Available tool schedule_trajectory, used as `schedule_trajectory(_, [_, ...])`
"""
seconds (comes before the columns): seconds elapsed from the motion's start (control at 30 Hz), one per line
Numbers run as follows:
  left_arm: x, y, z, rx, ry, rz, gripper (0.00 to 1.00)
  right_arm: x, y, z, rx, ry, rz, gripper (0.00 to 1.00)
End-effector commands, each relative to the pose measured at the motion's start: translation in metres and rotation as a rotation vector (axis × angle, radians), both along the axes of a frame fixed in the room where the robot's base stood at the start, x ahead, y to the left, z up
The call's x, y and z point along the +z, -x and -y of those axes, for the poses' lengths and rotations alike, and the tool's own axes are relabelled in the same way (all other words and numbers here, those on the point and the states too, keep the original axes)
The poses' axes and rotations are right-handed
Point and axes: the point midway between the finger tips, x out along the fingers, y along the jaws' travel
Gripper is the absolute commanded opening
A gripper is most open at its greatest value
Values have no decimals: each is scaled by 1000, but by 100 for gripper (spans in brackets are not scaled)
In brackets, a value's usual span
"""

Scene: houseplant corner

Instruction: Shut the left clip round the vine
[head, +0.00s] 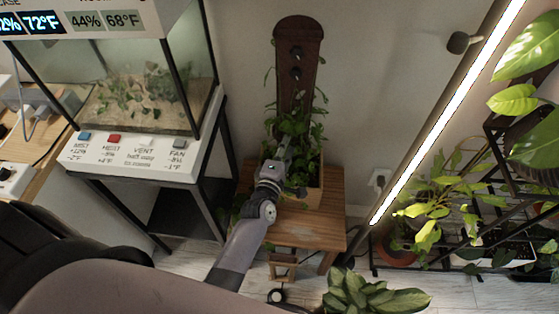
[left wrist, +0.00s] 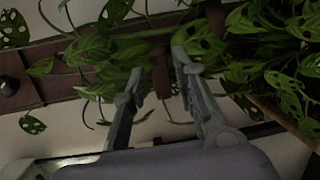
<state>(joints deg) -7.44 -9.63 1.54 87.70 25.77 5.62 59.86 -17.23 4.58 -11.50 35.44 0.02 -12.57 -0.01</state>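A leafy vine (head: 292,122) grows up a dark brown wooden board (head: 298,92) from a wooden planter (head: 314,190) on a small stool. My left gripper (head: 284,145) is in front of the board, among the lower leaves. In the left wrist view my left gripper (left wrist: 158,65) has its fingers apart, with leaves around the tips and a brown strip behind the gap. Holey vine leaves (left wrist: 115,62) and a stem cross there. I cannot make out the left clip; leaves and fingers may hide it. My right gripper is not in view.
Two dark knobs (head: 295,55) sit on the upper board. A terrarium (head: 150,85) on a black-legged stand is at left. A slanted light tube (head: 445,110) and a plant rack (head: 470,200) are at right. A leafy plant (head: 365,292) stands in front.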

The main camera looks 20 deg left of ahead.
Motion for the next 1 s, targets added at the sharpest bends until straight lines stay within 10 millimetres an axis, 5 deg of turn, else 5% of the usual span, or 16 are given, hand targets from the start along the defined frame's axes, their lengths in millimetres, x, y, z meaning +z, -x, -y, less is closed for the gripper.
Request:
schedule_trajectory(0.5, [8, 95, 8, -1, 0, -1, 26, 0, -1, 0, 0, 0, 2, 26])
schedule_trajectory(1.0, [10, 105, 9, -1, 1, 0, 26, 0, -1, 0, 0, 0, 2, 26])
